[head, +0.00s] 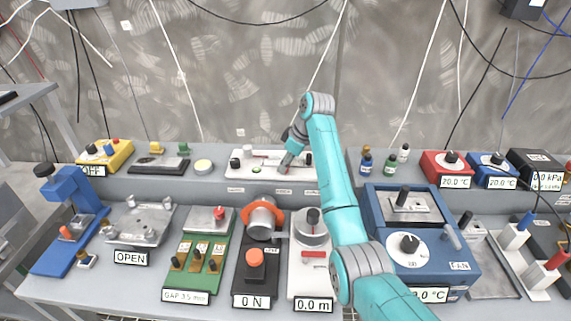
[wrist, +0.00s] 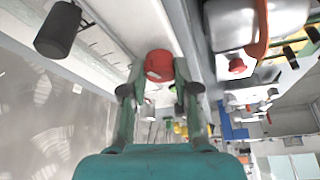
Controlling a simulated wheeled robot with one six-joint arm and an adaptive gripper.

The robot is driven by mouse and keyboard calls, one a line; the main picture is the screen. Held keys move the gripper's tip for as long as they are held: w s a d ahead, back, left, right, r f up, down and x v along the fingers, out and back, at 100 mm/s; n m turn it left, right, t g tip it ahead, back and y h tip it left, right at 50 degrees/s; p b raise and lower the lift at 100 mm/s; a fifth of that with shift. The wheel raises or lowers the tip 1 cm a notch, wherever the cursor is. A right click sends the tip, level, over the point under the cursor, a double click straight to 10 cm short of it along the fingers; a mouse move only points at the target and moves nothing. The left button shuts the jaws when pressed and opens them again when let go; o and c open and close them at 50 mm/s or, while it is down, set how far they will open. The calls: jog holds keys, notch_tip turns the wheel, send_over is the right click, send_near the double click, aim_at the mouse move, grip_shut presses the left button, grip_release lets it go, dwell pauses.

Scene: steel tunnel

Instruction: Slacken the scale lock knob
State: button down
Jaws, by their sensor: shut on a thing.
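My gripper (head: 284,169) reaches down to the panel's right half. In the wrist view, a round red knob (wrist: 159,65) sits at the tips of my gripper (wrist: 158,88), with one finger on each side. The gripper is shut on this knob. In the head view the knob is hidden behind the gripper. A dark cylindrical knob (wrist: 58,30) on the pale panel shows at upper left of the wrist view. No readable label marks the scale lock knob.
Several devices crowd the front row, among them a black unit (head: 256,273) with an orange knob, a white gauge (head: 311,285) and a blue unit (head: 430,267). Small bottles (head: 366,163) stand right of the panel. A yellow box (head: 104,156) is at back left.

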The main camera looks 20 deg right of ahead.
jog(key=n+g, duration=0.1)
jog(key=n, duration=0.1)
jog(key=n+g+y, duration=0.1)
jog(key=n, duration=0.2)
jog(key=shift+w+n, duration=0.1)
jog(key=shift+n, duration=0.2)
jog(key=shift+n+g, duration=0.8)
jog(key=shift+n, duration=1.3)
jog(key=shift+f, duration=0.1)
jog(key=c, duration=0.9)
grip_release()
jog(key=shift+w, duration=0.1)
jog(key=shift+o, duration=0.2)
jog(key=v, duration=1.2)
